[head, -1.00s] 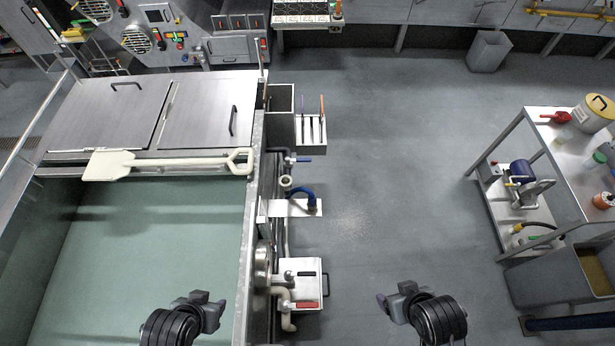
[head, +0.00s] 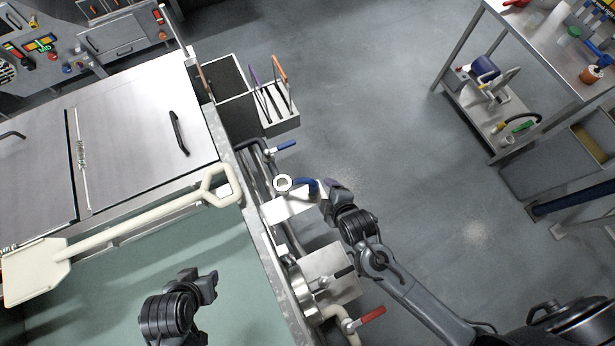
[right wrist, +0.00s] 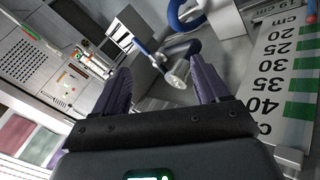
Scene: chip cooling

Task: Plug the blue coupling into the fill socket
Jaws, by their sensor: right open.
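The blue coupling (head: 306,186) shows as a dark blue curved piece on a white bracket (head: 290,205) at the tank's right side. It also shows as a blue loop at the top of the right wrist view (right wrist: 186,18). The fill socket (head: 283,183), a pale round ring, is just left of it; a pale round end, probably this socket, shows between the fingers in the wrist view (right wrist: 176,73). My right gripper (head: 332,190) is open and empty, close to the coupling's right side and partly hiding it. My left gripper (head: 212,286) hangs over the tank; its opening is unclear.
A blue-handled valve (head: 283,147) and a tool holder (head: 270,110) are behind the socket. A red-handled valve (head: 368,318) is in front. A white paddle (head: 140,220) lies across the tank. A steel workbench (head: 535,60) stands right, with open floor between.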

